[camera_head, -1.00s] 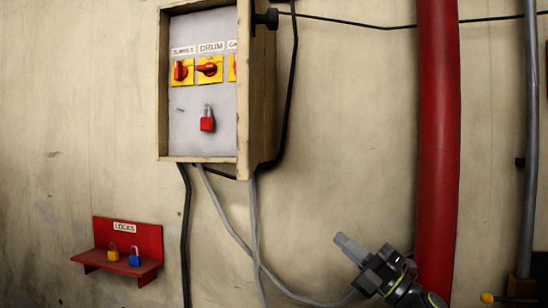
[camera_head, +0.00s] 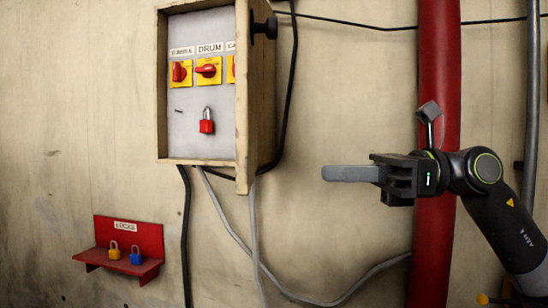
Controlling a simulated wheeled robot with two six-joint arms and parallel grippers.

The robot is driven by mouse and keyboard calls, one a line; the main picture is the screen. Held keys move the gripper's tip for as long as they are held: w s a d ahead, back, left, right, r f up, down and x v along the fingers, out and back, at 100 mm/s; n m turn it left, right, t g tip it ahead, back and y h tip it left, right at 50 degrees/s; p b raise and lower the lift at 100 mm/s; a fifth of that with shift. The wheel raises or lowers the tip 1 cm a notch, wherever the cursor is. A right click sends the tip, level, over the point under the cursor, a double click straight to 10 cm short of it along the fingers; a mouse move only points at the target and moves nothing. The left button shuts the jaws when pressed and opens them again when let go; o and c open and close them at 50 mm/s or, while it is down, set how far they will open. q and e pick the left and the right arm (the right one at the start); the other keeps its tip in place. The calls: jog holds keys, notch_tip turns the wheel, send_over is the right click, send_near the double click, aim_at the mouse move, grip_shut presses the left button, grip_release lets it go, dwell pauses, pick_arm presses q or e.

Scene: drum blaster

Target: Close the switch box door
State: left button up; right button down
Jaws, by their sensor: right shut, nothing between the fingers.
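The switch box (camera_head: 161,90) hangs on the wall at left of centre, its front open. Its wooden door (camera_head: 258,110) stands out from the box's right side toward me, seen at a steep angle, and partly covers the rightmost switch. A black knob (camera_head: 265,27) sits near the top of the door's outer face. My right gripper (camera_head: 326,173) is shut and empty, pointing left, to the right of and lower than most of the door, apart from it in the picture. My left gripper is not in view.
Inside the box are red-and-yellow switches (camera_head: 208,70) and a red padlock (camera_head: 206,126). A red pipe (camera_head: 438,60) runs behind my right arm. Cables (camera_head: 222,222) hang below the box. A red lock shelf (camera_head: 130,232) is at lower left.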

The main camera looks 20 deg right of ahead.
aim_at(250, 174)
jog(key=p+x, duration=0.2)
jog(key=x, duration=0.2)
jog(key=p+x, duration=0.3)
jog(key=x, duration=0.1)
jog(key=shift+w+a+r, duration=0.1)
jog(key=shift+a+r, duration=0.1)
jog(key=shift+a, duration=0.05)
jog(key=shift+w+a+f+p, duration=0.15)
jog(key=shift+a+p, duration=0.2)
jog(key=shift+a, duration=0.1)
